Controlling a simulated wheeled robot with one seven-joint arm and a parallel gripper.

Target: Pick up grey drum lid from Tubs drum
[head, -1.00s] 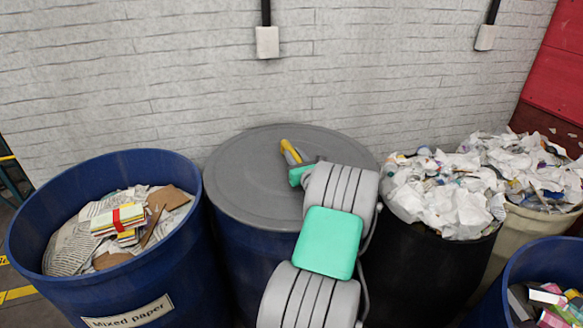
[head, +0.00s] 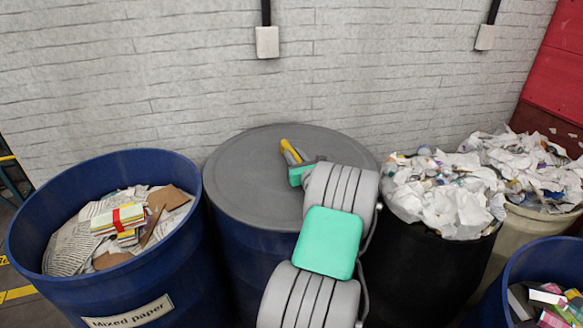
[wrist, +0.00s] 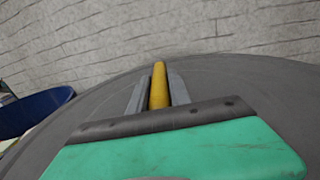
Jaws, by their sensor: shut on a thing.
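The grey drum lid (head: 240,178) lies flat on the blue Tubs drum (head: 250,250) in the middle of the head view. A yellow handle (head: 290,150) stands at the lid's middle. It also shows in the wrist view (wrist: 158,88), between the two grey fingers. My gripper (wrist: 158,92) is shut on the handle, with the lid (wrist: 240,82) spread out beneath it. In the head view my arm covers the lid's front right part. The lid looks seated on the drum rim, though the right side of the rim is hidden.
A blue "Mixed paper" drum (head: 130,290) stands close on the left. A black drum (head: 420,270) heaped with crumpled paper stands close on the right, with a cream drum (head: 530,230) beyond it. A brick wall (head: 150,80) rises right behind.

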